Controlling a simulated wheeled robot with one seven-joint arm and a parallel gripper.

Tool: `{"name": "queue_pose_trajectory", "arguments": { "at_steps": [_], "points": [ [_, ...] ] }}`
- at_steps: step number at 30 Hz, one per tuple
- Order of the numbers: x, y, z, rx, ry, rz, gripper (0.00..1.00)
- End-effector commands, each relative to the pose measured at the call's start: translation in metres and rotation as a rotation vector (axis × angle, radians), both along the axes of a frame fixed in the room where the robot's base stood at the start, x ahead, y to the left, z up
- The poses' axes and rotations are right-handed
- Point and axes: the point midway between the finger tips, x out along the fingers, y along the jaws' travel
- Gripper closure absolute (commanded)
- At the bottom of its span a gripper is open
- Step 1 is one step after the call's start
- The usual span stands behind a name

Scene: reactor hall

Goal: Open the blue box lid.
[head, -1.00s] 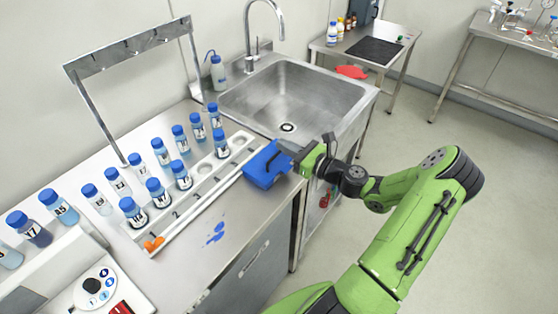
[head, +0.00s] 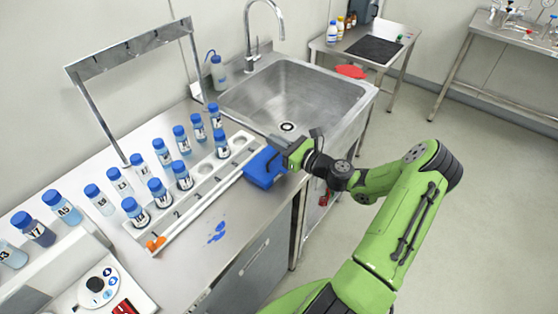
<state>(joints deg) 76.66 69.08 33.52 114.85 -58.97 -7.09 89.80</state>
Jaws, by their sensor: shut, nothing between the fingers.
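The blue box (head: 262,170) sits on the steel counter at its right edge, near the sink's front corner. Its lid looks down, though my gripper covers part of its far right side. My gripper (head: 280,144) is shut and empty, at the upper right edge of the box. Its dark fingers point left over the back of the box. I cannot tell whether they touch the lid.
A white rack (head: 190,200) with several blue-capped bottles stands left of the box. The sink (head: 290,95) lies behind it, with a wash bottle (head: 218,73) beside it. A blue spill (head: 217,232) marks the counter in front. The floor at right is clear.

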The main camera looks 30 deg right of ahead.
Motion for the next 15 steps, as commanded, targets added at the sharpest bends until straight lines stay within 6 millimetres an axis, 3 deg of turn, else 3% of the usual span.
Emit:
{"name": "queue_pose_trajectory", "arguments": {
  "at_steps": [15],
  "points": [
    [0.0054, 0.0018, 0.0001, 0.000, 0.000, 0.000, 1.00]
  ]
}}
